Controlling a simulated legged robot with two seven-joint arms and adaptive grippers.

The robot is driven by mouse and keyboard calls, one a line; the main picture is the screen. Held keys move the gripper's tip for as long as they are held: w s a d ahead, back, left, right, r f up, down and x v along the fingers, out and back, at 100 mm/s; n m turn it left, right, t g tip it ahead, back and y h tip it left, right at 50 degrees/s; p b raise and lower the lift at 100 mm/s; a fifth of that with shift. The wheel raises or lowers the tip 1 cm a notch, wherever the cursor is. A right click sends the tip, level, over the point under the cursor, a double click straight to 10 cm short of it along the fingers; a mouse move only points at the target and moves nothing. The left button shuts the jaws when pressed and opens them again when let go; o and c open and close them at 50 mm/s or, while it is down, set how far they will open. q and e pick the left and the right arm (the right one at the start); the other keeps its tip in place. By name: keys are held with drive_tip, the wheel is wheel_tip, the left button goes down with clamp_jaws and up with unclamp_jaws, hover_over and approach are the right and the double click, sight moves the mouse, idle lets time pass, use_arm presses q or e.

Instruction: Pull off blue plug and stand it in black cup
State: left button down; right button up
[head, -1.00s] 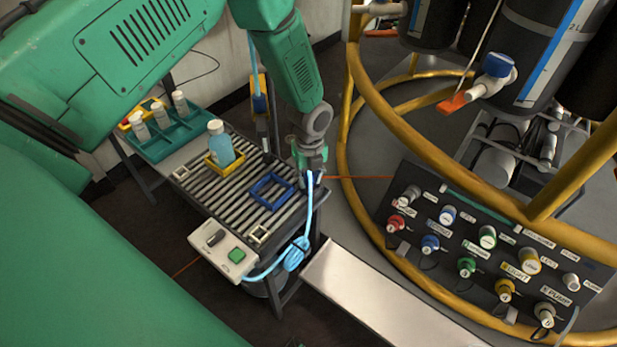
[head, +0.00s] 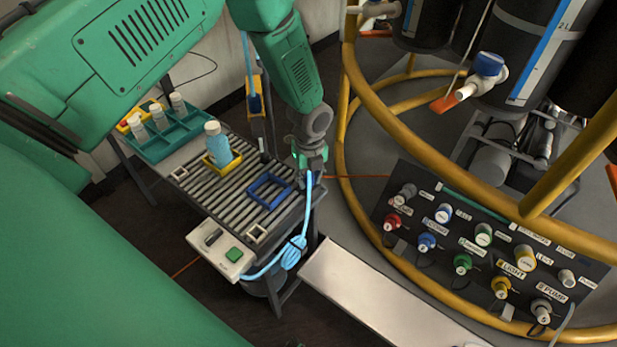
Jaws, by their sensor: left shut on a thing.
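My left gripper (head: 310,162) hangs over the right edge of the slatted table. It is shut on the upper end of a light-blue cable (head: 306,212); its fingers hide most of what they hold, so I cannot tell whether this end is the blue plug. The cable runs down to a coil at the table's front right corner. Another blue plug (head: 427,242) sits in the lower row of the dark connector panel (head: 395,258) at the right. I cannot make out a black cup. My right gripper is out of view.
A teal tray (head: 180,143) stands behind. A yellow rail (head: 407,127) curves right of the gripper.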

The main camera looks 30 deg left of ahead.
use_arm(q)
drive_tip(key=shift+d, duration=0.15)
drive_tip(key=shift+a+f+b, duration=0.4)
drive_tip(key=shift+a+f, duration=0.2)
drive_tip(key=shift+f, duration=0.05)
drive_tip(key=shift+d+r+p, duration=0.35)
drive_tip(key=shift+r+p, duration=0.2)
drive_tip(key=shift+r, duration=0.2)
drive_tip(key=shift+a+r+p, duration=0.1)
drive_tip(key=shift+r+p, duration=0.6)
drive_tip(key=shift+r, duration=0.3)
drive_tip(key=shift+f, duration=0.2)
drive_tip(key=shift+a+f+b, duration=0.1)
drive_tip(key=shift+f+b, duration=0.5)
drive_tip(key=shift+f, duration=0.4)
